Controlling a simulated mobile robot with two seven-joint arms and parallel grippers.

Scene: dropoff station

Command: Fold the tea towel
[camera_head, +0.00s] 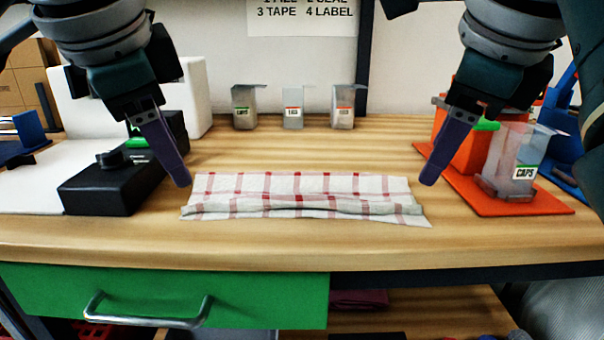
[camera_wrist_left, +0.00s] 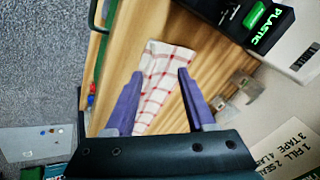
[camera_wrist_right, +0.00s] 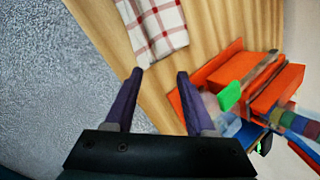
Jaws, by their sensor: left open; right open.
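The tea towel (camera_head: 300,186) is white with red checks. It lies on the wooden table in the middle of the head view, as a wide strip with a raised, rolled-looking fold along its near side. It also shows in the left wrist view (camera_wrist_left: 166,68) and the right wrist view (camera_wrist_right: 158,25). My left gripper (camera_head: 178,182) hangs just beyond the towel's left end, open and empty. My right gripper (camera_head: 430,182) hangs just beyond its right end, open and empty. Neither gripper appears to touch the towel. The towel's underside is hidden.
A black box with a knob (camera_head: 115,180) stands at the left. An orange base (camera_head: 515,203) with a clear CAPS container (camera_head: 513,160) stands at the right. Several small containers (camera_head: 293,108) line the back. The table (camera_head: 300,150) behind the towel is clear. A green drawer (camera_head: 260,298) is below.

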